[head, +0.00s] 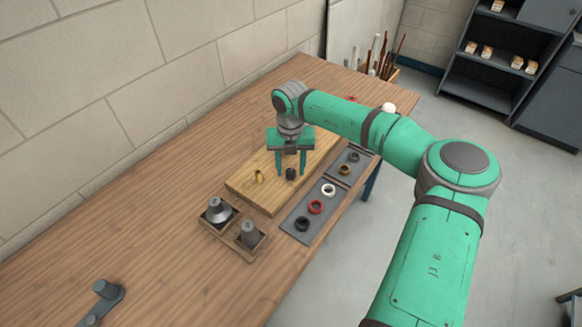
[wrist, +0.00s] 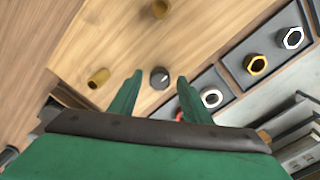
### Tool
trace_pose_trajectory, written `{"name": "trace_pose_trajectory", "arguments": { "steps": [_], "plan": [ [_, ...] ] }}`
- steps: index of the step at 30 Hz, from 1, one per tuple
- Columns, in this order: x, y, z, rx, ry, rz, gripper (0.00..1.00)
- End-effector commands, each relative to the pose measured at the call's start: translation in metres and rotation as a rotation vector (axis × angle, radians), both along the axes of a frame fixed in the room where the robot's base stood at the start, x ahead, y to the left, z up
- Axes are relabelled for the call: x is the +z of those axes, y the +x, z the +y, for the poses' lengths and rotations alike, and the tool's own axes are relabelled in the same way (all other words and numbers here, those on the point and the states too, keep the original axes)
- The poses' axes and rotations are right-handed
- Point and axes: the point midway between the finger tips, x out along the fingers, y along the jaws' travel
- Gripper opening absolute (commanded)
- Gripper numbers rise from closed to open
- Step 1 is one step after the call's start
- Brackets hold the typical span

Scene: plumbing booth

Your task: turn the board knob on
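The board knob (head: 291,173) is a small dark round knob on the light wooden board (head: 250,193). It also shows in the wrist view (wrist: 160,78), with a pale mark on its top. My gripper (head: 291,168) points down over the board, its two green fingers apart with nothing between them. In the wrist view the fingertips (wrist: 158,75) lie to the left and right of the knob, with gaps on both sides. I cannot tell exactly how high the fingertips are above the board.
A brass fitting (head: 259,177) stands on the board left of the knob. Trays (head: 292,222) with several rings lie on the right. A wooden holder (head: 241,251) with two grey cone-like parts is in front. A grey bracket-like part (head: 106,290) lies front left. The table's left side is clear.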

Motion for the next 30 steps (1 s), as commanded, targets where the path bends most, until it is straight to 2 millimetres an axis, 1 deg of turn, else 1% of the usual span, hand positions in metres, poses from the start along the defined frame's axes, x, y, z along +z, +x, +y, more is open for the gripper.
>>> {"name": "trace_pose_trajectory", "arguments": {
  "steps": [4, 8, 11, 18, 21, 25, 30],
  "plan": [
    [0.001, 0.000, 0.000, 0.001, 0.000, 0.000, 0.44],
    [0.012, 0.000, 0.000, 0.000, -0.001, 0.000, 0.44],
    [0.028, 0.000, 0.000, 0.001, -0.001, -0.002, 0.44],
    [0.074, 0.000, 0.000, 0.001, -0.001, -0.003, 0.44],
    [0.088, -0.001, 0.000, 0.000, -0.001, -0.001, 0.44],
    [0.102, 0.000, 0.000, 0.000, -0.001, -0.002, 0.44],
    [0.108, -0.001, 0.000, 0.000, 0.001, 0.000, 0.44]
  ]
}}
